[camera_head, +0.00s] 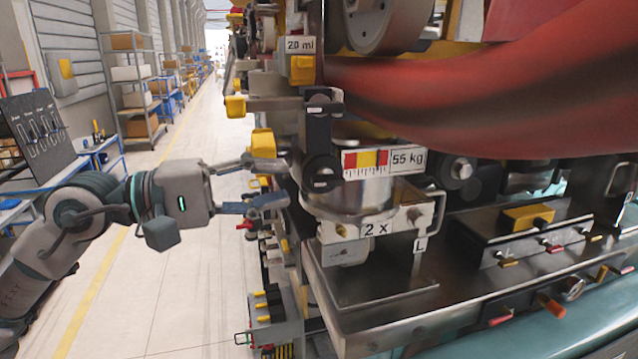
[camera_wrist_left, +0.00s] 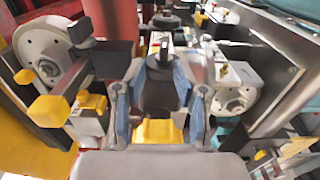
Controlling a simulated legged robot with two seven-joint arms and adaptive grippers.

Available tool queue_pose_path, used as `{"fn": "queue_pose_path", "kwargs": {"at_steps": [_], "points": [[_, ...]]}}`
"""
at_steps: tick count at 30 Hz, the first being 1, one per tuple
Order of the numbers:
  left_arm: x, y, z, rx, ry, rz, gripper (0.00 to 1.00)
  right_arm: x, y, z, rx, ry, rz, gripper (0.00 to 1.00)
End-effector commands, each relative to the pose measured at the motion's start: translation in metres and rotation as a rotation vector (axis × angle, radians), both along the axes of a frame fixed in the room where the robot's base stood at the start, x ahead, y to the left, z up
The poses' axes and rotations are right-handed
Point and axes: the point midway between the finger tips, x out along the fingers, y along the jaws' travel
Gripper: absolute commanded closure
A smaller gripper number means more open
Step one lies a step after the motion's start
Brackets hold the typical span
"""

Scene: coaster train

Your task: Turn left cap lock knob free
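A dark upright lever-like piece with a round lower end (camera_head: 321,170) sits on the left side of the machine, by the metal cylinder (camera_head: 362,197). It is likely the left cap lock knob, but no label confirms this. My left gripper (camera_head: 287,183) points at it from the left, with its fingers apart. In the left wrist view, a dark rounded part (camera_wrist_left: 159,92) shows between the spread fingers of my left gripper (camera_wrist_left: 160,68). I cannot tell whether the fingers touch it. My right gripper is not in view.
A yellow block (camera_head: 263,142) sits close behind my left gripper. A large red hose (camera_head: 490,85) crosses above the cylinder. A metal tray (camera_head: 375,290) and handle (camera_head: 440,212) lie to the right. The aisle floor (camera_head: 185,270) is clear on the left.

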Motion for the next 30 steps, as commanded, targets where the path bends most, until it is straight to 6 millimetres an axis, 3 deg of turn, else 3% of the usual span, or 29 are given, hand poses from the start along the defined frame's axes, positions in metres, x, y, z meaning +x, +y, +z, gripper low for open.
{"fn": "queue_pose_path", "kwargs": {"at_steps": [14,30], "points": [[-0.01,0.034,0.002,0.0,0.001,0.001,0.62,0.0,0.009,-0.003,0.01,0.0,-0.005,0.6],[-0.023,0.075,0.005,-0.001,0.002,0.002,0.62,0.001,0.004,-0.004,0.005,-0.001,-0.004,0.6]]}}
